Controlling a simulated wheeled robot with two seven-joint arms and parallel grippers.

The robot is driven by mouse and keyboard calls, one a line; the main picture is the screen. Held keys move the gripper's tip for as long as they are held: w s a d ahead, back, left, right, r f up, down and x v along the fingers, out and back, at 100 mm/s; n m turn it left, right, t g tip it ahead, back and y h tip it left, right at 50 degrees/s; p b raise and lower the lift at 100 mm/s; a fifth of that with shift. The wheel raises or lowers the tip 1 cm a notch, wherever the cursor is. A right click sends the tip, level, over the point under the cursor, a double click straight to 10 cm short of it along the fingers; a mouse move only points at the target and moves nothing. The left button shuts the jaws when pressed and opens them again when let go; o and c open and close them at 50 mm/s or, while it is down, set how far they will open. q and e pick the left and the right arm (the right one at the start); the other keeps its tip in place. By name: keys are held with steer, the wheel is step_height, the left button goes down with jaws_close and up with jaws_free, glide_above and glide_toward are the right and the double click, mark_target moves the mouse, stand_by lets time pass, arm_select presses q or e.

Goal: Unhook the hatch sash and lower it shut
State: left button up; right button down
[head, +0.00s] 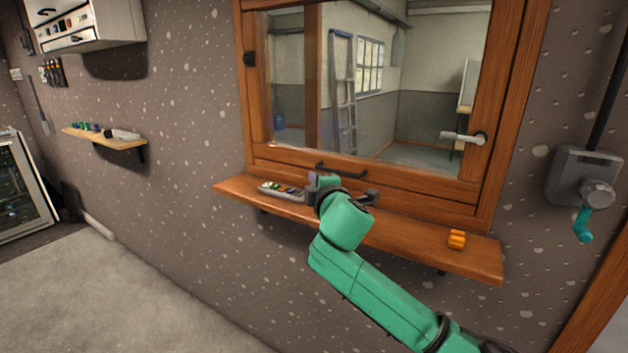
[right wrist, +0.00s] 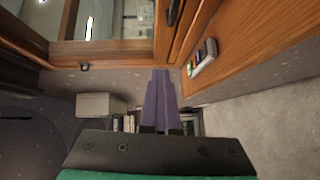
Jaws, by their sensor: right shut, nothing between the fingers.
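The hatch sash (head: 300,160) is a wooden-framed glass pane in a wooden wall frame. A dark bar handle (head: 340,172) is on its bottom rail, and a pale lever (head: 462,137) is at its right side. A small black fitting (head: 249,59) is on the left side; I cannot tell whether it is a hook. My right gripper (head: 313,182) is just above the shelf, in front of the lower rail. Its purple fingers are together and empty in the right wrist view (right wrist: 161,100). My left gripper is not in view.
A wooden shelf (head: 470,262) runs below the hatch, holding a small fader box (head: 282,190) and an orange object (head: 456,239). A grey wall box with a teal crank (head: 582,225) is at right. A smaller shelf (head: 105,140) hangs at left.

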steer(key=c, duration=1.6)
jaws_free()
steer(key=c, duration=0.8)
jaws_free()
steer(key=shift+c, duration=0.2)
steer(key=s+d+r+b, duration=0.1)
steer(key=s+d+b, duration=0.1)
steer(key=s, duration=1.2)
steer(key=shift+s+d+b, duration=0.15)
steer(key=shift+s+b, duration=0.05)
steer(key=shift+b, duration=0.5)
